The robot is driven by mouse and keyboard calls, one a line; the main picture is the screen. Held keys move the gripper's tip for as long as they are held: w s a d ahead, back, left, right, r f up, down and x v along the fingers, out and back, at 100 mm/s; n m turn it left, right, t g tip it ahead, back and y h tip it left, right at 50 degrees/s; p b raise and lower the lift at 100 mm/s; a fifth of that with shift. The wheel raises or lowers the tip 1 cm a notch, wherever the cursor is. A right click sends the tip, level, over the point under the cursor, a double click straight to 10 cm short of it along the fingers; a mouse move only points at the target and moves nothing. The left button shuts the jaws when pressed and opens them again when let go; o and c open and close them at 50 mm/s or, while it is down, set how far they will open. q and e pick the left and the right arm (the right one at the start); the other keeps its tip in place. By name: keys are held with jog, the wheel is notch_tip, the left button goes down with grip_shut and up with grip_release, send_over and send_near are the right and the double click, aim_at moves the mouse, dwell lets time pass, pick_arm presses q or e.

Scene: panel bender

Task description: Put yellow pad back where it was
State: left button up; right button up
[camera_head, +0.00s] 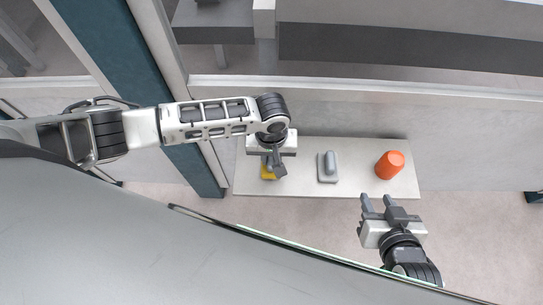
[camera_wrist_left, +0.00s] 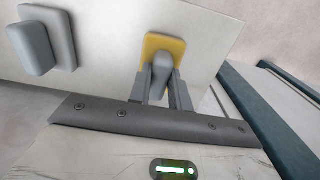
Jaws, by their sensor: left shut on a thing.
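The yellow pad (camera_head: 266,174) is at the left end of a white shelf (camera_head: 350,188). It also shows in the left wrist view (camera_wrist_left: 153,43), with a grey handle (camera_wrist_left: 162,68) on it. My left gripper (camera_head: 274,168) is above the pad and shut on its handle; the fingers sit on either side of the handle in the left wrist view (camera_wrist_left: 163,88). The gripper partly covers the pad in the head view. I cannot tell whether the pad touches the shelf. My right gripper (camera_head: 377,203) is open and empty, in front of the shelf's right end.
A grey pad with a handle (camera_head: 328,168) stands in the middle of the shelf and also shows in the left wrist view (camera_wrist_left: 46,45). An orange cup-shaped object (camera_head: 390,165) stands at the right. A dark teal post (camera_head: 188,162) is left of the shelf.

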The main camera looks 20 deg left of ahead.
pick_arm(q)
jog(key=shift+f, duration=0.25)
jog(key=o, duration=0.9)
jog(key=shift+r, duration=0.15)
notch_tip(320, 180, up, 12)
jog(key=f+p, duration=0.1)
jog(key=p, duration=0.1)
jog(key=s+d+f+m+t+h, duration=0.25)
jog(key=d+h, duration=0.25)
jog(key=d, duration=0.3)
jog(key=m+t+y, duration=0.2)
jog(key=m+t, duration=0.1)
jog(key=t, duration=0.5)
send_near(272, 159)
jog(key=shift+w+a+r, duration=0.2)
jog(key=shift+a+r, duration=0.3)
jog(key=shift+a, duration=0.1)
jog(key=shift+w+a+r, duration=0.2)
jog(key=shift+a+r, duration=0.25)
jog(key=shift+a, duration=0.15)
